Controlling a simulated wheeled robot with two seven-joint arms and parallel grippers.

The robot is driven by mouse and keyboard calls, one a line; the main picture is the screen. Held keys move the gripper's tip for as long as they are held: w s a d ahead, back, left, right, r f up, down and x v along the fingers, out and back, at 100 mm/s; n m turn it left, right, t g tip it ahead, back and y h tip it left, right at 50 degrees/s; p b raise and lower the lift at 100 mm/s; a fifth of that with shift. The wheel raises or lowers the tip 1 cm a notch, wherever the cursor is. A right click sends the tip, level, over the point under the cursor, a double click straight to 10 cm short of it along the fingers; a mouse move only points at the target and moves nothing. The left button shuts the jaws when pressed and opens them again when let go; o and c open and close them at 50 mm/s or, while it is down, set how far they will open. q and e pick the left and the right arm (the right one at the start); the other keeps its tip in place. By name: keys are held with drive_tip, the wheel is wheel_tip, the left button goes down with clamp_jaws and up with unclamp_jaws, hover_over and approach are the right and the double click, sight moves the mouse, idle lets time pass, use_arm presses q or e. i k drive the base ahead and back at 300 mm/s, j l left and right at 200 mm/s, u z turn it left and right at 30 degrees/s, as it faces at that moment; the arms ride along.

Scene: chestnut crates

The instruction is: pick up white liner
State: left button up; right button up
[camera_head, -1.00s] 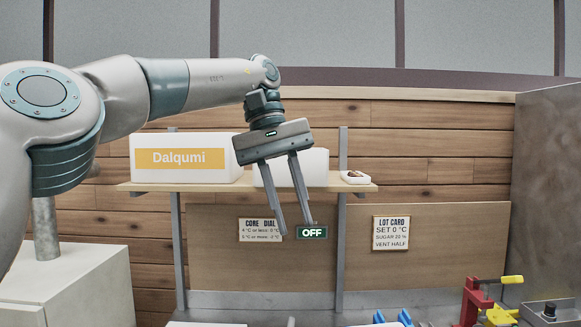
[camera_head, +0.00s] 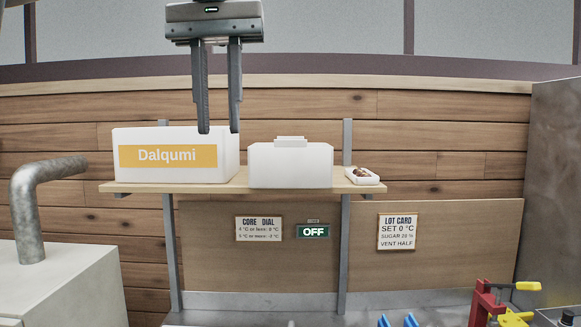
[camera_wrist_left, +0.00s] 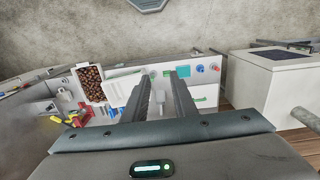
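A white box (camera_head: 290,168) stands on the wall shelf. A small white piece (camera_head: 291,141) sticks up from its top; it may be the white liner, but I cannot tell for sure. My left gripper (camera_head: 218,130) points down, its two fingers apart with nothing between them. In the head view its fingertips overlap the top of the Dalqumi box, left of and higher than the white piece. In the left wrist view the open fingers (camera_wrist_left: 161,80) point over a bench, with no liner between them. My right gripper is not in view.
A white Dalqumi box (camera_head: 228,160) and a small white tray (camera_head: 363,180) with brown bits share the shelf (camera_head: 210,187). Signs hang below. Red and yellow clamp-like parts (camera_head: 484,300) stand at lower right. The wrist view shows a crate of chestnuts (camera_wrist_left: 78,83) on the bench.

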sight(289, 162)
drive_tip(key=i, duration=1.7)
